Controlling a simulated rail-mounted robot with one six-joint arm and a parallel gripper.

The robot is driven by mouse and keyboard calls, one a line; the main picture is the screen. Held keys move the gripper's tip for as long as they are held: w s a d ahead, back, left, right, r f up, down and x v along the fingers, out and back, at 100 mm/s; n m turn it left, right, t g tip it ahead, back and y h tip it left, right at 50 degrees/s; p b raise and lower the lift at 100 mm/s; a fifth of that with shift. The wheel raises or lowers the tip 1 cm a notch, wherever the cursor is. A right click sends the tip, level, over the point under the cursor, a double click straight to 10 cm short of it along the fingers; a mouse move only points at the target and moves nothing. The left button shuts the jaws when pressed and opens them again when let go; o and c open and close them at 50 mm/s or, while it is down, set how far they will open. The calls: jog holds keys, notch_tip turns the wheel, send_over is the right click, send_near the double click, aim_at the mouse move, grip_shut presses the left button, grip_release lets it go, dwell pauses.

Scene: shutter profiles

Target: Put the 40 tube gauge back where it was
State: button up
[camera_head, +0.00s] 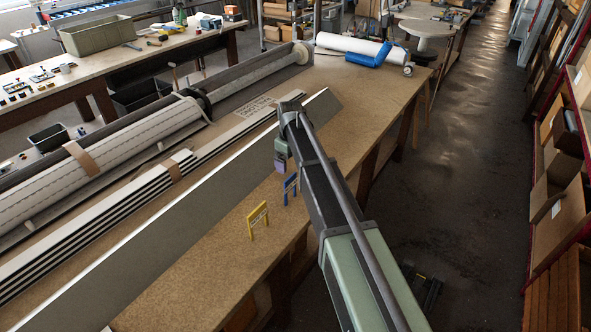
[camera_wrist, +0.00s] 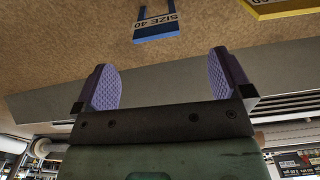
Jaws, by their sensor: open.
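The blue 40 gauge (camera_head: 290,188) is a small U-shaped frame on the brown bench, near its right edge. In the wrist view the blue gauge (camera_wrist: 157,27) shows its "SIZE 40" label, beyond the gap between the fingers and apart from them. My gripper (camera_head: 280,163) is just above and left of the gauge in the head view. Its purple fingers (camera_wrist: 167,78) are spread with nothing between them. A yellow gauge (camera_head: 258,219) stands on the bench nearer the camera; it also shows at the top right of the wrist view (camera_wrist: 280,8).
A long grey board (camera_head: 170,225) lies along the bench (camera_head: 190,295), left of the gauges. Beyond it are striped profiles (camera_head: 95,235) and a long roll (camera_head: 110,150). A white roll (camera_head: 355,45) and a blue tool (camera_head: 367,58) lie at the far end.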

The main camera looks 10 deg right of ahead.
jog(key=s+m, duration=0.8)
jog(key=s, duration=2.3)
